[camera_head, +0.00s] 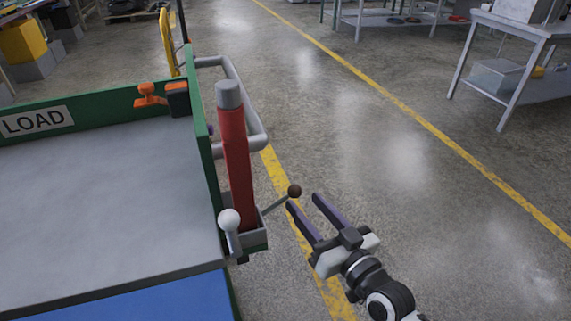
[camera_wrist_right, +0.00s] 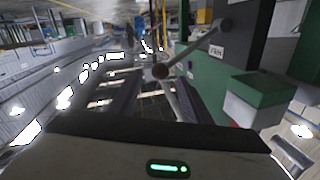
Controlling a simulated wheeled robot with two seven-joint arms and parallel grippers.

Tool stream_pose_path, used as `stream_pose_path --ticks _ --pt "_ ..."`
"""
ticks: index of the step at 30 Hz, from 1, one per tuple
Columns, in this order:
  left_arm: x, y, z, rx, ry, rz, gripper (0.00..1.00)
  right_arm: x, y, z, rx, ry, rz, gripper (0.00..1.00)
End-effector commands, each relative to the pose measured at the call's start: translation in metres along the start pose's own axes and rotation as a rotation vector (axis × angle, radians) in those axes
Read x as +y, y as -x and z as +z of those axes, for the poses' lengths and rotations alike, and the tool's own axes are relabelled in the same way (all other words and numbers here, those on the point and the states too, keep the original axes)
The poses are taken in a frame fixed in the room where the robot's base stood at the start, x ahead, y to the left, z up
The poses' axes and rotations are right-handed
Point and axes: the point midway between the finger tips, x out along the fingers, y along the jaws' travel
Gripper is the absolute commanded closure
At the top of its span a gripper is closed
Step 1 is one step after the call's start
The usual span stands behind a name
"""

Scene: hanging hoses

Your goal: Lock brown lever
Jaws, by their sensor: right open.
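The brown lever is a thin grey rod with a brown ball knob (camera_head: 294,191). It sticks out to the right from the foot of a red post (camera_head: 237,160), its knob end raised. In the right wrist view the brown knob (camera_wrist_right: 160,71) shows close to the fingertips, about midway across the gap. My right gripper (camera_head: 303,200) is open and empty, just right of the knob, with its fingers pointing up-left toward it. Whether a finger touches the knob I cannot tell. My left gripper is not in view.
A white-knobbed lever (camera_head: 229,220) stands left of the post's foot. The green-walled cart (camera_head: 85,108) with a LOAD label fills the left, with an orange latch (camera_head: 150,96) on its wall. A grey tube handle (camera_head: 250,95) is behind the post.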

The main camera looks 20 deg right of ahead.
Motion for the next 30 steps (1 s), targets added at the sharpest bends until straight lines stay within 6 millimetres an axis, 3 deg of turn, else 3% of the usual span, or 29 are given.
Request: stream_pose_path --ticks 15,21,30 --pt "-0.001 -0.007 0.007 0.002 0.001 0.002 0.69 0.000 -0.084 0.001 0.003 -0.002 0.000 0.56" --pt "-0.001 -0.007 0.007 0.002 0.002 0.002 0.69 0.000 -0.098 0.001 0.000 -0.001 0.000 0.56" --pt "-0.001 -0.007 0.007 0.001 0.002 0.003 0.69 0.000 -0.100 0.001 0.000 0.000 0.000 0.59"
